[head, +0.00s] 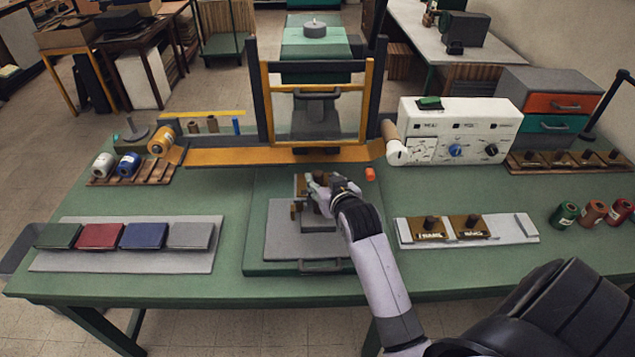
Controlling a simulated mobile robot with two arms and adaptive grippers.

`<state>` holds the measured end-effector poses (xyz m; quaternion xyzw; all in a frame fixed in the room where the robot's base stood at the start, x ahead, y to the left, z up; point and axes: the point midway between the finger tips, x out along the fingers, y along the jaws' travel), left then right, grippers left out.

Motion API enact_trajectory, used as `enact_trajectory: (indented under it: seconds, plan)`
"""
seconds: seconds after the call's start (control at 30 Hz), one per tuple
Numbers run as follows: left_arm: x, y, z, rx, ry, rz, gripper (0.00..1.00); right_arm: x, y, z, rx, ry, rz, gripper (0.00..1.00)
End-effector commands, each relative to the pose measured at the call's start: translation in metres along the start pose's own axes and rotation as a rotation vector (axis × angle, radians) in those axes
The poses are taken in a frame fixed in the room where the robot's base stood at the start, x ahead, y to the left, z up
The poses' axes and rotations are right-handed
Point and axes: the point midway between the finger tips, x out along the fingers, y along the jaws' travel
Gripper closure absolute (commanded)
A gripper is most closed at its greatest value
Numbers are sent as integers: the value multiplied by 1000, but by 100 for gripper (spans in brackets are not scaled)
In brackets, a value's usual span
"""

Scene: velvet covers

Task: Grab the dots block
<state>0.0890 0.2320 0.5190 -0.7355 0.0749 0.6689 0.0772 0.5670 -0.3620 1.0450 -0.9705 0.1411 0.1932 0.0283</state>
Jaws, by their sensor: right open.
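My right gripper (320,190) reaches in from the lower right, over the grey plate (285,238) in the middle of the green table. It is open, its fingers at a small brass piece with a dark knob (300,186); contact cannot be told, as the hand partly hides the piece. Two brass blocks with dark knobs, a left one (429,229) and a right one (469,227), sit on the pale tray (510,233) to the right. Their labels are too small to read, so I cannot tell which block is the dots block. My left gripper is not in view.
Four-colour covers, such as the red one (101,236), lie on a grey board at left. A yellow-and-dark frame (264,105) stands behind the plate. A white control box (455,130) stands back right. Spools (564,215) sit at the right edge.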

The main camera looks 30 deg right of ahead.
Motion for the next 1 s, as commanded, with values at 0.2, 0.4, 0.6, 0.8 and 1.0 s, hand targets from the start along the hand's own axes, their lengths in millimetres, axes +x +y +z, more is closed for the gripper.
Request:
enact_trajectory:
  seconds: [0.2, 0.4, 0.6, 0.8, 1.0]
  plan:
    - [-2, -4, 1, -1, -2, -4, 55, 14, 0, 0, 0, -1, 0, 53]
    - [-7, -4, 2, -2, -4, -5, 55, 39, 0, -1, 0, -1, 0, 53]
    - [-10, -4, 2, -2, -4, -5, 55, 59, 0, 0, 0, -1, 0, 53]
    - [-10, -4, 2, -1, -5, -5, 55, 62, 0, 0, 0, 0, 0, 53]
    - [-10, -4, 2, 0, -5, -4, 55, 62, 0, 0, 0, 0, 0, 61]
